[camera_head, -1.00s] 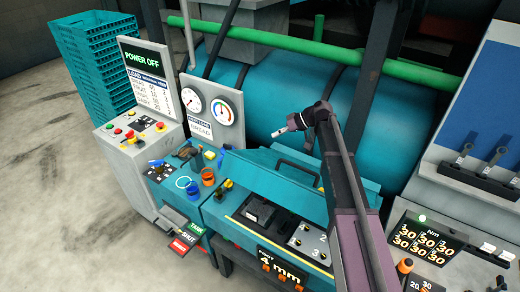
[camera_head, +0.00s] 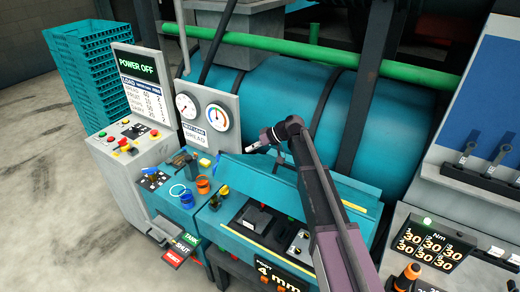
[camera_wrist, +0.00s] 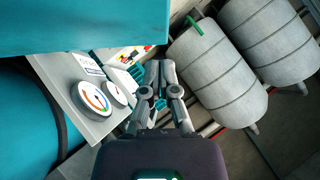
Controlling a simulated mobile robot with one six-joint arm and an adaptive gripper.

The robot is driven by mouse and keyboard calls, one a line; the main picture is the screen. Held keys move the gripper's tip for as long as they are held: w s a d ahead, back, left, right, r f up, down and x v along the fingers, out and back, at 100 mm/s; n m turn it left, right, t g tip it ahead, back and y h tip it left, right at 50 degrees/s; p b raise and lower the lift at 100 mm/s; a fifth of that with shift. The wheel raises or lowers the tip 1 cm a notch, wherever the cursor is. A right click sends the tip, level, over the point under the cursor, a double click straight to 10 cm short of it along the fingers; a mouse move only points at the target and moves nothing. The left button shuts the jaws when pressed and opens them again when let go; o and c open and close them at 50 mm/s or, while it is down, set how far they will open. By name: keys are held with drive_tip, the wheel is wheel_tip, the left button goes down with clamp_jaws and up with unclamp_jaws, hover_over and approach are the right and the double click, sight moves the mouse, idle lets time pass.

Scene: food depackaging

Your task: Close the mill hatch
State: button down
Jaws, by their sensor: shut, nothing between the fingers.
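The mill hatch looks to be the broad teal panel (camera_head: 262,182) on the machine front, just above the black control block. It appears tilted up, but its exact angle is unclear, and my arm hides part of it. No handle shows on it now. My gripper (camera_head: 250,149) is just above the panel's upper left edge and looks apart from it. In the wrist view my gripper (camera_wrist: 153,66) has its fingers together, with nothing between them. A large teal surface fills the top left of that view; I cannot tell whether it is the hatch.
Two dial gauges (camera_head: 218,117) stand left of my gripper. A teal drum (camera_head: 285,95) and green pipe (camera_head: 270,42) lie behind it. Coloured knobs (camera_head: 203,185) and the 4 mm display (camera_head: 280,276) are at the front. A lever panel (camera_head: 490,170) stands at right.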

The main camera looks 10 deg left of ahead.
sight(242, 162)
drive_tip(key=shift+s+a+f+b, duration=0.15)
drive_tip(key=shift+s+f+b, duration=0.45)
drive_tip(key=shift+f, duration=0.15)
drive_tip(key=shift+s+a+f+b, duration=0.15)
drive_tip(key=shift+s+f+b, duration=0.3)
drive_tip(key=shift+f+b, duration=0.25)
drive_tip(key=shift+f, duration=0.15)
